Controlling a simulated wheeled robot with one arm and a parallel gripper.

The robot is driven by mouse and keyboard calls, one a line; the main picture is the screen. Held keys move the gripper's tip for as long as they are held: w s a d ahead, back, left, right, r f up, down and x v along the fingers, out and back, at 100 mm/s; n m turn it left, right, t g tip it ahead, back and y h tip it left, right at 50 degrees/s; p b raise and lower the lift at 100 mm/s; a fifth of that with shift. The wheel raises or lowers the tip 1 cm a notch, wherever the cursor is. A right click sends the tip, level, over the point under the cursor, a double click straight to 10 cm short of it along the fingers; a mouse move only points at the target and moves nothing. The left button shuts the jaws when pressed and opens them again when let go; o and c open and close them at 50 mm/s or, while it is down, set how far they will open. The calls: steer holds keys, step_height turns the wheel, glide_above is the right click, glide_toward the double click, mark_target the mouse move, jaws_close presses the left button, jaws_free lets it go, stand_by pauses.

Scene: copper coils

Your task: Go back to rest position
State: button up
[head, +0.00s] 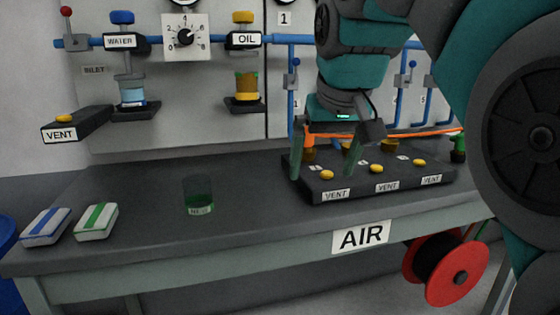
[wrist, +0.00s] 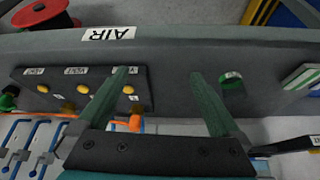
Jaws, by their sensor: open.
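My gripper (head: 323,170) hangs from my teal arm over the left end of the dark vent block (head: 325,193) on the bench. Its two green fingers are spread, and nothing shows between them. In the wrist view my gripper (wrist: 160,80) is also open, with the vent block (wrist: 50,75) on the left and the dark green cup (wrist: 232,82) by the right finger. In the head view that cup (head: 198,194) stands on the bench, left of my gripper and apart from it. I cannot tell whether the fingers touch the block.
Blue-striped (head: 46,226) and green-striped (head: 96,221) packs lie at the bench's left. Blue pipes and an orange line (head: 400,134) run behind my arm along the wall panel. The bench's front middle is clear.

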steer(key=s+d+f+m+g, duration=0.1)
steer(key=s+d+f+g, duration=0.2)
steer(key=s+f, duration=1)
steer(key=s+d+f+g+h, duration=0.1)
steer(key=s+d+f+g, duration=0.3)
steer(key=s+f, duration=0.8)
step_height(320, 180, down, 9)
steer(key=shift+s+d+r+m, duration=0.1)
steer(key=shift+s+d+m, duration=0.3)
steer(key=shift+d, duration=0.15)
